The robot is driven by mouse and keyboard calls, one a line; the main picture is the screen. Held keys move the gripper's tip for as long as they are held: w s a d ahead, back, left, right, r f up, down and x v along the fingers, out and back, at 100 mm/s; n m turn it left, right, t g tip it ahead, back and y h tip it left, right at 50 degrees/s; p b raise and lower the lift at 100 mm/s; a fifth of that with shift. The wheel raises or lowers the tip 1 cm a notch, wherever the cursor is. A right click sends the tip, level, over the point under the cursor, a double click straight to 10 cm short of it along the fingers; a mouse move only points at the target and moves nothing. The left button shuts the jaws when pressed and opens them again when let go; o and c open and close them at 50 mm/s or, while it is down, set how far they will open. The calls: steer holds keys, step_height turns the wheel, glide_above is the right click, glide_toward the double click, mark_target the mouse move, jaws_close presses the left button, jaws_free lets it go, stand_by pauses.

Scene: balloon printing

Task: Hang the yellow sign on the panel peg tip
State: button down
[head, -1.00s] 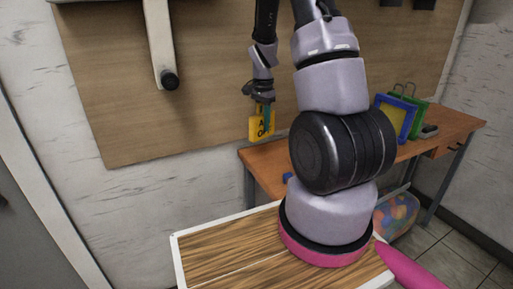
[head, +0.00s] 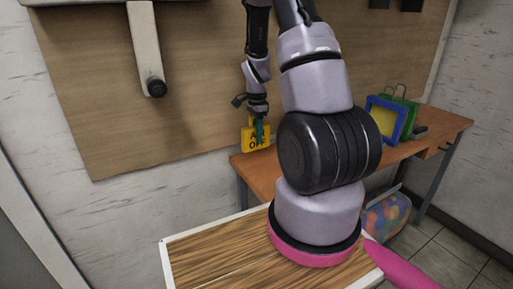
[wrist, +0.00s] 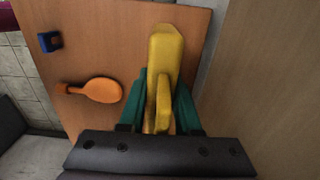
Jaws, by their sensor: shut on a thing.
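The yellow sign (head: 254,141) with dark lettering hangs upright from my gripper (head: 259,126) in the head view, in front of the lower panel and near the table's left end. In the wrist view the sign (wrist: 165,48) is seen edge-on from above, between the teal fingers of my gripper (wrist: 161,80), which are shut on it. The tan panel (head: 200,80) covers the back wall. A pale bracket with a black round tip (head: 156,88) stands out from it, above and left of the sign, well apart from it. I cannot tell if this is the peg.
The brown table (head: 435,128) holds a blue frame (head: 404,131), with a green frame (head: 407,104) behind it. An orange paddle (wrist: 103,90) and a small blue object (wrist: 49,41) lie below my gripper. A bag of coloured balls (head: 385,215) is under the table.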

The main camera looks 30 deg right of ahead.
mark_target(257, 145)
steer(key=shift+f, duration=2.25)
steer(key=shift+f, duration=0.2)
steer(key=c, duration=0.6)
jaws_free()
steer(key=shift+r, duration=0.15)
